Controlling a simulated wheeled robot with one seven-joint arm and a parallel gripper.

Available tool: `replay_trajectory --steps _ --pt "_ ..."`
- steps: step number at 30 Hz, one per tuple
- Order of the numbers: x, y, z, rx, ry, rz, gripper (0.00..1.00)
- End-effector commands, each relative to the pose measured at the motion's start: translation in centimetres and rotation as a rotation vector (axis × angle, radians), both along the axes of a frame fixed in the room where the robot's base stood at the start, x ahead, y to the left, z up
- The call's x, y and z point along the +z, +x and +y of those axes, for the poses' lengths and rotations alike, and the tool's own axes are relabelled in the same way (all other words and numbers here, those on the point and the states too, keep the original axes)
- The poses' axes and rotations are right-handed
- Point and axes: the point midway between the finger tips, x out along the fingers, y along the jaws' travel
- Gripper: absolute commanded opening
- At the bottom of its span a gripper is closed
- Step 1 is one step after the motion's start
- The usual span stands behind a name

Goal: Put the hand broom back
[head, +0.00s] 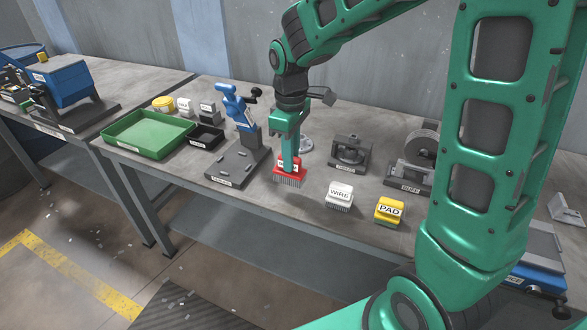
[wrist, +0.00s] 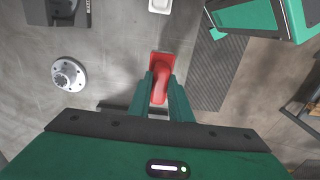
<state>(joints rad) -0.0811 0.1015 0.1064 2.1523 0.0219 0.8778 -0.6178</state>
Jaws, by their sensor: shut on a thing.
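The hand broom appears to be the red brush (head: 289,174) with pale bristles and a small white label that I cannot read clearly. My gripper (head: 291,158) points down at the front part of the bench and is shut on its red handle. In the wrist view, the red handle (wrist: 160,86) sits between the two green fingers of my gripper (wrist: 161,92). The bristles are at or just above the bench top; I cannot tell if they touch. The fingers hide part of the handle.
A white WIRE brush (head: 340,194) and a yellow PAD block (head: 389,210) stand to the right. A blue clamp fixture (head: 238,160), black tray (head: 206,137) and green tray (head: 148,146) are left. A round metal part (head: 305,144) lies behind. The bench's front edge is close.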

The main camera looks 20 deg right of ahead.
Motion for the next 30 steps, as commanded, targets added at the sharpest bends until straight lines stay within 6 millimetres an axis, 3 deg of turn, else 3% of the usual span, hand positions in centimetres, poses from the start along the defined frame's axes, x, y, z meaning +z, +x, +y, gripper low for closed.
replay_trajectory --steps 6,16,28,29,30 --pt "-1.1 0.9 -1.6 -0.001 0.000 0.000 0.00" --pt "-4.8 0.9 -1.6 0.000 0.000 0.001 0.00" --pt "-5.3 0.9 -1.7 -0.001 0.001 -0.001 0.00" --pt "-5.4 0.9 -1.7 -0.001 0.001 -0.001 0.20" --pt "-5.3 0.9 -1.7 -0.002 0.001 -0.001 0.30"
